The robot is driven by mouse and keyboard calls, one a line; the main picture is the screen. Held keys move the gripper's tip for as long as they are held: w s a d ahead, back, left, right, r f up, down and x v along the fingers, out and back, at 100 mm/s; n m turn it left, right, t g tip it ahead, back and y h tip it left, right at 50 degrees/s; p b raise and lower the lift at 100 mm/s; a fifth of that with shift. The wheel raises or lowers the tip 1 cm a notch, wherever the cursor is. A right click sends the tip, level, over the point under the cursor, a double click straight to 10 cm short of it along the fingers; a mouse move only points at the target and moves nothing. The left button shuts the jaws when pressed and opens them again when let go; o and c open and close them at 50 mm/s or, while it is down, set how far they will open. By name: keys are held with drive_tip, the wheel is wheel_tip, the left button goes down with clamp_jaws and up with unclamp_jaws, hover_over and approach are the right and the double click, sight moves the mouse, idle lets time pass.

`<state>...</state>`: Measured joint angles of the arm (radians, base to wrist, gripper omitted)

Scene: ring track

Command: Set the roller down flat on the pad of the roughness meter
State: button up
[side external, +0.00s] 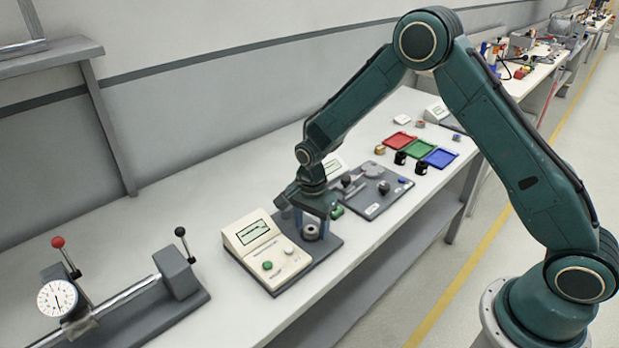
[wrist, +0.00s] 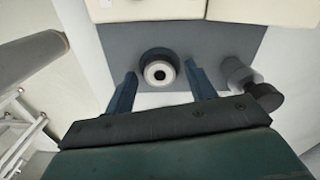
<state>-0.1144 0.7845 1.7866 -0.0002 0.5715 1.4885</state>
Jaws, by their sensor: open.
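The roughness meter (side external: 262,252) is a cream box with a small screen and a green knob. It stands on a dark grey base plate (side external: 326,246). The roller (side external: 310,233) is a short round piece with a pale ring-shaped end face; it also shows in the wrist view (wrist: 160,74). It sits upright over the plate beside the box, with a dark round rim around it that may be the pad. My gripper (side external: 311,225) is open and low over the plate. Its blue fingers (wrist: 161,70) stand on either side of the roller, with gaps visible. The roller's underside is hidden.
A grey post with a dark knob (wrist: 250,84) stands close right of my fingers in the wrist view. A dark fixture plate (side external: 370,190) and red, green and blue trays (side external: 420,149) lie beyond. A dial gauge stand (side external: 60,298) is at front left.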

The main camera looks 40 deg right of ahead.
sight(311, 229)
wheel_tip(311, 229, up, 12)
idle(0.6)
idle(0.5)
drive_tip(key=s+d+r+n+t, duration=0.35)
drive_tip(key=s+r+n, duration=0.45)
drive_tip(key=s+r, duration=0.7)
drive_tip(key=s+d+r+n+t, duration=0.2)
drive_tip(key=s+n, duration=0.5)
drive_tip(key=s, duration=0.7)
drive_tip(key=shift+r+n, duration=0.15)
drive_tip(key=shift+n, duration=0.25)
